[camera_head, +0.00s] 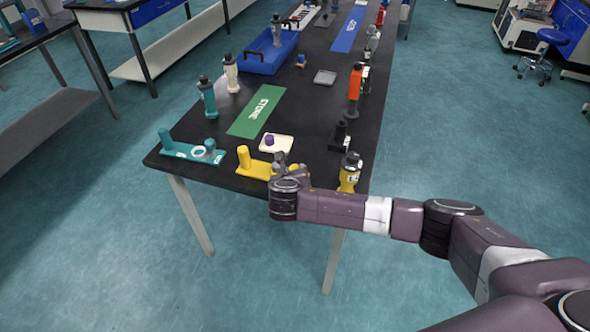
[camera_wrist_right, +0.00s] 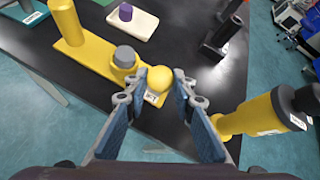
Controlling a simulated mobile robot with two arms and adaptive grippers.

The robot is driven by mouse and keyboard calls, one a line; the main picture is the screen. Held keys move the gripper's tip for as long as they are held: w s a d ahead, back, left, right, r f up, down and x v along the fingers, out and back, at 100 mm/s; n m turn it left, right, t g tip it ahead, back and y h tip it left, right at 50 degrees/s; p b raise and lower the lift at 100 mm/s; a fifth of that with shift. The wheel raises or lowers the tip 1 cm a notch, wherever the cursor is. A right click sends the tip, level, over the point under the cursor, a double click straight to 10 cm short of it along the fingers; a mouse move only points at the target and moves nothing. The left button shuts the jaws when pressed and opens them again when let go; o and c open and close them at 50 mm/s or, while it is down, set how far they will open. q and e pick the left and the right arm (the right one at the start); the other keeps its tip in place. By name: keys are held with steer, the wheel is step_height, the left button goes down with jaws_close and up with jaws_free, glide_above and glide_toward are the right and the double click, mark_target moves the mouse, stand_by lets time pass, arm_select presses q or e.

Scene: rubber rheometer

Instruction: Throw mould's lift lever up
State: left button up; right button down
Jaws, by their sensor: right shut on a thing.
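A yellow fixture (camera_head: 255,168) with a flat base and an upright post lies near the table's front edge; it seems to be the mould. In the right wrist view its yellow base (camera_wrist_right: 92,58) carries a grey-topped round part (camera_wrist_right: 125,57) and, at its near end, a yellow ball knob (camera_wrist_right: 158,78), apparently the lift lever's. My right gripper (camera_head: 284,163) is at this near end. In the right wrist view its fingertips (camera_wrist_right: 159,86) are closed on both sides of the knob. The lever's shaft below the knob is hidden. My left gripper is out of view.
A yellow bottle (camera_head: 348,175) stands just right of my right gripper. A teal fixture (camera_head: 180,150) lies to the left. A cream plate with a purple piece (camera_head: 269,139) and a green mat (camera_head: 256,110) lie behind. A black device (camera_head: 339,138) stands at the right edge.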

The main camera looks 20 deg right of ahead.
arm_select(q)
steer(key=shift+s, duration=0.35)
arm_select(e)
steer(key=shift+s+a+f, duration=0.15)
steer(key=shift+s+f, duration=0.1)
steer(key=shift+f, duration=0.15)
steer(key=c, duration=1.7)
jaws_free()
steer(key=shift+c, duration=0.2)
steer(key=shift+o, duration=0.6)
steer(key=shift+w+r, duration=0.15)
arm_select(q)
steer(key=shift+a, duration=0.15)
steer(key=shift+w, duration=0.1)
arm_select(e)
steer(key=v, duration=1.2)
